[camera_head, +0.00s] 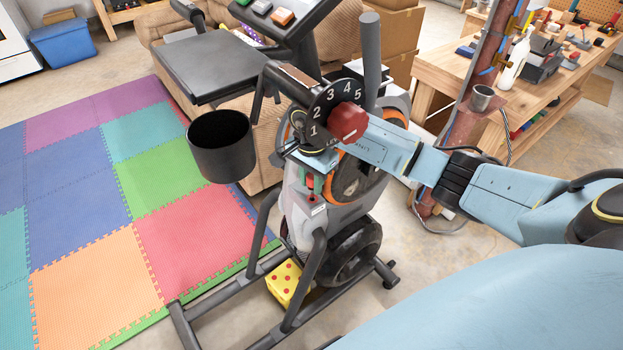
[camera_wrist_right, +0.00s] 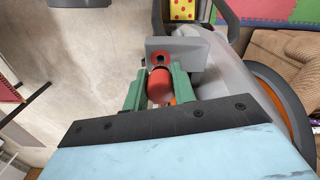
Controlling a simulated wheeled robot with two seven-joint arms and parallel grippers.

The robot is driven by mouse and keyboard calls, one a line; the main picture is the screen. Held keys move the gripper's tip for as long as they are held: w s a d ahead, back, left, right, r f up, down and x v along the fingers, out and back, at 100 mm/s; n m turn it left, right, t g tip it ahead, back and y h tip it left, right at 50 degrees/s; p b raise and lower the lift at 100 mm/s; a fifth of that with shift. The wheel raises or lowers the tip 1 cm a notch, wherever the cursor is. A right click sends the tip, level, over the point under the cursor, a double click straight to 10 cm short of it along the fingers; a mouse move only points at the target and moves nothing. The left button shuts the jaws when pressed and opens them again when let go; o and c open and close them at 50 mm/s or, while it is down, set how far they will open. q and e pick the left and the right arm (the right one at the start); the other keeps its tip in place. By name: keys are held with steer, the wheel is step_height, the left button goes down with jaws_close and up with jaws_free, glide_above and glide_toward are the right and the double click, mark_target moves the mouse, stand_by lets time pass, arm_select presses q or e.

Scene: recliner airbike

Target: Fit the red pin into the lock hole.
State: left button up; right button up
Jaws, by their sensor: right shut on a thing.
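My right gripper (camera_wrist_right: 158,88) has its green fingers shut on the red pin (camera_wrist_right: 160,86). In the right wrist view, the pin is just below the dark lock hole (camera_wrist_right: 160,57) with its red edge, in a grey block (camera_wrist_right: 185,48). The pin's end looks close to the hole; I cannot tell whether they touch. In the head view, the pin (camera_head: 310,181) shows small under the forearm, at the front of the exercise bike, above the white-labelled lock part (camera_head: 318,210). My left gripper is not in view.
The bike's numbered dial with a red knob (camera_head: 348,122) stands close to my right wrist. A black cup holder (camera_head: 221,146) is to the left. A yellow dotted block (camera_head: 284,283) lies by the bike's base. A wooden workbench (camera_head: 440,77) stands at the right back.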

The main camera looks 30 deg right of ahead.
mark_target(312, 191)
steer(key=shift+f+b, duration=1.85)
steer(key=shift+f, duration=0.3)
steer(key=o, duration=1.1)
steer(key=shift+r, duration=0.1)
steer(key=shift+r, duration=0.1)
step_height(312, 191, up, 7)
steer(key=shift+r, duration=0.15)
